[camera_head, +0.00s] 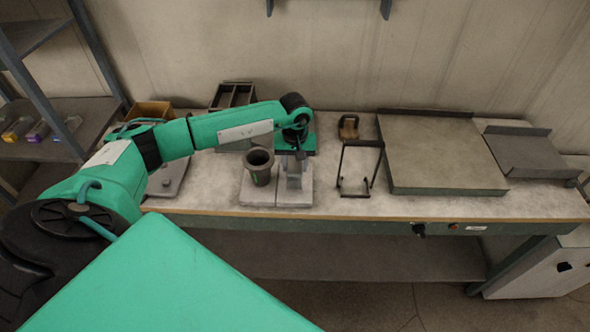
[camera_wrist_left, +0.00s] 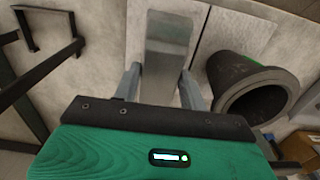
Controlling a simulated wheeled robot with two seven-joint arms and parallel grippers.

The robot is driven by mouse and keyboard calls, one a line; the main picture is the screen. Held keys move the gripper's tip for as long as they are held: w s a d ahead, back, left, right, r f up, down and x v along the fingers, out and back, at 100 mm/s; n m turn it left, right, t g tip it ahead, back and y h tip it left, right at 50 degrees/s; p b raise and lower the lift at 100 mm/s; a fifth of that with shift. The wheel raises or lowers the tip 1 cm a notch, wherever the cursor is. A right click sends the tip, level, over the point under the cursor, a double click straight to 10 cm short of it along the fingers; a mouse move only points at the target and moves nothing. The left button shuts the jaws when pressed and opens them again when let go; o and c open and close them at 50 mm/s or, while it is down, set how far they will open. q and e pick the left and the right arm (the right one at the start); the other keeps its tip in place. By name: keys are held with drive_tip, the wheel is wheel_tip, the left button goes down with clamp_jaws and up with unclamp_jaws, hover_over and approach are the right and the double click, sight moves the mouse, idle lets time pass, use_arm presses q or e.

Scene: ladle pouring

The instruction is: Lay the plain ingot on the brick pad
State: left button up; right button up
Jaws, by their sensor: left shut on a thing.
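The plain ingot (camera_wrist_left: 163,72) is a smooth grey bar, shown between the fingers of my left gripper in the left wrist view. In the head view, my left gripper (camera_head: 293,172) points down over the right part of the pale brick pad (camera_head: 294,199), shut on the ingot. The pad also shows in the left wrist view (camera_wrist_left: 222,30). The gripper hides part of the ingot; I cannot tell whether the ingot touches the pad. My right gripper is not in view.
A dark crucible (camera_head: 259,167) stands on the pad's left part, close beside my left gripper. A black wire stand (camera_head: 359,167) is to the right. A large flat plate (camera_head: 438,152) fills the right of the bench. A brown block (camera_head: 348,127) sits behind.

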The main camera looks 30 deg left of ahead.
sight(295, 165)
use_arm(q)
wheel_tip(295, 165, down, 3)
drive_tip(key=shift+f+p, duration=0.2)
drive_tip(key=shift+p, duration=0.4)
drive_tip(key=shift+f, duration=0.25)
drive_tip(key=shift+f+b, duration=0.15)
drive_tip(key=shift+b, duration=0.15)
drive_tip(key=o, duration=1.3)
drive_tip(key=shift+o, duration=0.2)
